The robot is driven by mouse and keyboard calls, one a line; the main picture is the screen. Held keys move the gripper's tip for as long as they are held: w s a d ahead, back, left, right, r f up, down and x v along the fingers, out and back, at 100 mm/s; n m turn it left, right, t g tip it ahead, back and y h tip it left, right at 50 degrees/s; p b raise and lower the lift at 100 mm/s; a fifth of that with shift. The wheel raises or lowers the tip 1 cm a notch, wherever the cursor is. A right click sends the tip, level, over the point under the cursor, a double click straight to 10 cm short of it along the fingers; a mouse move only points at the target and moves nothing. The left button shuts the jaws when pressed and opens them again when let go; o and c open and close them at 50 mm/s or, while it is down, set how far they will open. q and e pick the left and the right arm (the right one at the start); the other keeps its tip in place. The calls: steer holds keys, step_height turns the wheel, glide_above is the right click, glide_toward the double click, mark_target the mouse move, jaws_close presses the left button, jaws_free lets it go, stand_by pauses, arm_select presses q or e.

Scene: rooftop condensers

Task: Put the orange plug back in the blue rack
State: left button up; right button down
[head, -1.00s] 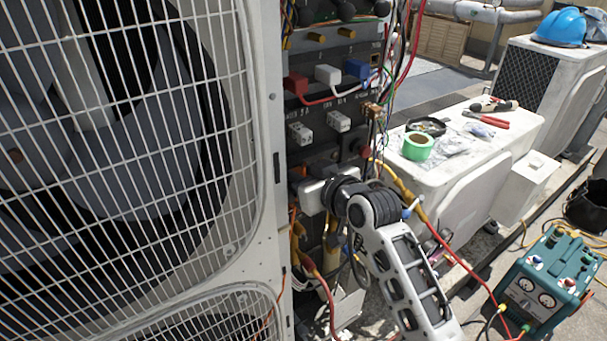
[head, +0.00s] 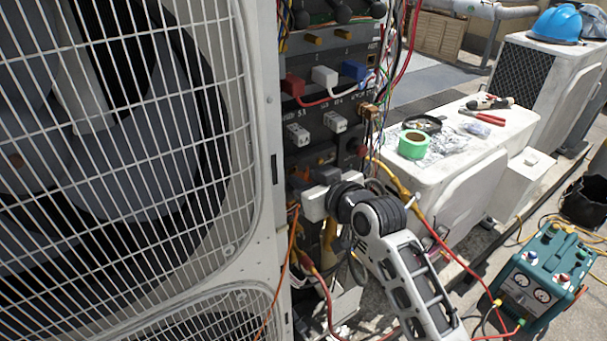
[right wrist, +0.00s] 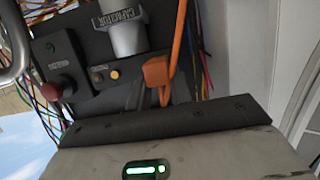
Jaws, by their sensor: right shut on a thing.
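The orange plug (right wrist: 156,72) shows in the right wrist view, just beyond the hand, with its orange cord running up out of the picture. In the head view the orange cord (head: 292,245) hangs left of and below my right gripper (head: 315,203), which is close in front of the dark wiring panel. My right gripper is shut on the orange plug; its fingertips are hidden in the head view. I cannot make out a blue rack in either view. My left gripper is not in view.
The panel carries a red block (head: 293,85), a white block (head: 325,76), a blue block (head: 355,70) and loose wires. A red button (right wrist: 61,86) and a capacitor (right wrist: 122,30) are near the hand. The caged fan unit (head: 262,200) bounds the left.

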steer(key=shift+s+d, duration=0.25)
steer(key=shift+s, duration=0.1)
steer(key=shift+s+d+p, duration=0.1)
steer(key=shift+s+p, duration=0.1)
steer(key=shift+p, duration=0.2)
steer(key=shift+s+d, duration=0.2)
steer(key=shift+s, duration=0.1)
steer(key=shift+s+p, duration=0.1)
steer(key=shift+p, duration=0.2)
steer(key=shift+s+d+p, duration=0.6)
steer(key=shift+s, duration=0.25)
steer(key=shift+s+d+p, duration=0.55)
steer(key=shift+s+d, duration=0.05)
steer(key=shift+s, duration=0.2)
